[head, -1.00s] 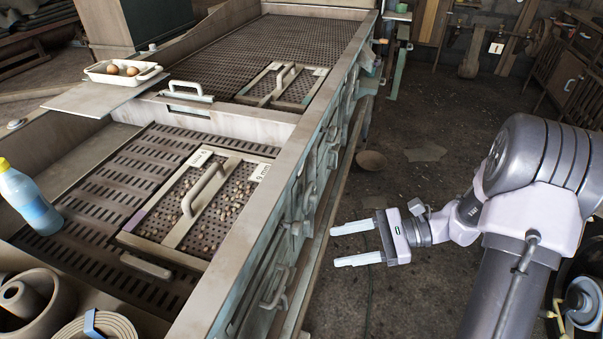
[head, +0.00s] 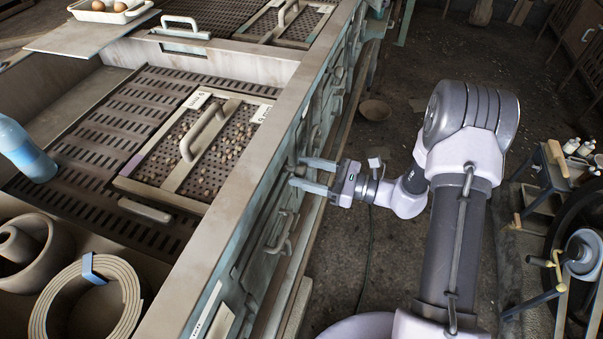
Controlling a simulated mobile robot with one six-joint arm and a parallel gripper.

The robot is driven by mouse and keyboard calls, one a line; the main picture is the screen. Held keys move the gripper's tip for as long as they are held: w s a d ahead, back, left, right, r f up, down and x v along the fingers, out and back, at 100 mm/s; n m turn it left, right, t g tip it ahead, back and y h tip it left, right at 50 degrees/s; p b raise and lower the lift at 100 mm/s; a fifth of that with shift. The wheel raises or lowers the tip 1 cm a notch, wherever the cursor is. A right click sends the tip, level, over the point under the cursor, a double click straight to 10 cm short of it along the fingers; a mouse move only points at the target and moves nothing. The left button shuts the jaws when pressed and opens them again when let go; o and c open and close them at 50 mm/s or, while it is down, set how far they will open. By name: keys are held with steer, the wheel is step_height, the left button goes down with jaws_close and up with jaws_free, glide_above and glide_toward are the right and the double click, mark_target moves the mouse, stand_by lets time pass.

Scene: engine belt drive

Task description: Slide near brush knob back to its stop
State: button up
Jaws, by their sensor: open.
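My gripper (head: 298,172) is open beside the long machine's side wall, its two pale fingers pointing left at the wall. A small knob (head: 293,168) on that wall appears to sit at the fingertips, roughly between them. It is small and partly hidden, so I cannot tell whether the fingers touch it or whether it is at its stop.
A loop handle (head: 280,236) sticks out of the side wall below the gripper. A sieve tray (head: 165,190) with stones lies in the machine's near bay. A blue bottle (head: 25,150) and a belt coil (head: 125,290) are at left.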

steer(key=shift+w+a, duration=0.2)
steer(key=shift+a, duration=0.3)
jaws_close()
stand_by(1.1)
